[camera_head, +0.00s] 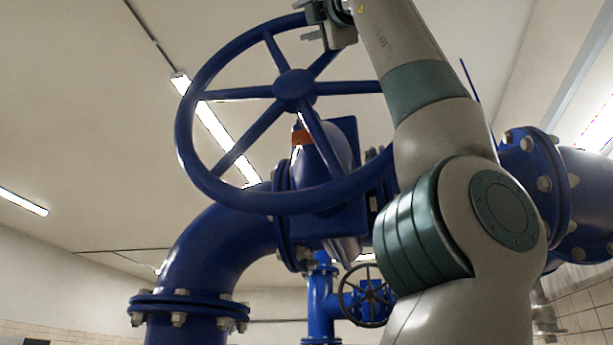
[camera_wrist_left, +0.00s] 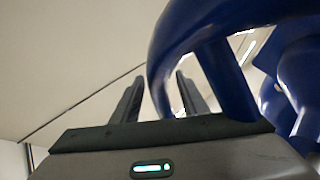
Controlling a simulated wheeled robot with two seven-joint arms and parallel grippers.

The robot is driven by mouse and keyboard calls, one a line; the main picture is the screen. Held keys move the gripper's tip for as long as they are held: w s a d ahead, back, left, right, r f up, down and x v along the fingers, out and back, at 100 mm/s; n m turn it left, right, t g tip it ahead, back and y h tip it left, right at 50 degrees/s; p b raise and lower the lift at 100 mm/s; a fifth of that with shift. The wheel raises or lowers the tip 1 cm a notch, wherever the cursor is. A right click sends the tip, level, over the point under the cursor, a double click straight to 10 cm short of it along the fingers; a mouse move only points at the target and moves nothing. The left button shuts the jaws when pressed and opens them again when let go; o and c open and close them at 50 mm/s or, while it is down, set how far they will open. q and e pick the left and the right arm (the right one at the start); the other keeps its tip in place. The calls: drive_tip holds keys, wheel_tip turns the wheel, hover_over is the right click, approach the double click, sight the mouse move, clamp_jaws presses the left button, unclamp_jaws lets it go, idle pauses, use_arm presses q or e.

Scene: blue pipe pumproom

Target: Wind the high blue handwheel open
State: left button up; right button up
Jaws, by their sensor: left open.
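The high blue handwheel (camera_head: 293,90) fills the upper middle of the head view, with a thick round rim, several spokes and a central hub. My left gripper (camera_head: 309,20) is at the top right of its rim, with its two fingers parted and the rim showing between them. In the left wrist view the blue rim (camera_wrist_left: 205,30) curves down between and past the open fingers (camera_wrist_left: 160,85). I cannot tell whether either finger touches it. My left forearm hides the right side of the rim. My right gripper is out of view.
Blue flanged pipes (camera_head: 210,250) run behind and below the wheel, with a larger flanged pipe (camera_head: 540,180) at the right. A small dark handwheel (camera_head: 367,296) sits lower down. Open air lies left of the wheel, below the ceiling lamps.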

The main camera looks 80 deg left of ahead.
use_arm(q)
drive_tip(key=shift+d+f, duration=0.1)
drive_tip(key=shift+w+d+f+b, duration=0.2)
drive_tip(key=shift+d+f+b, duration=0.1)
drive_tip(key=shift+f+b, duration=0.15)
drive_tip(key=b+v, duration=0.6)
drive_tip(key=v, duration=1)
drive_tip(key=shift+t, duration=0.3)
drive_tip(key=shift+s, duration=0.1)
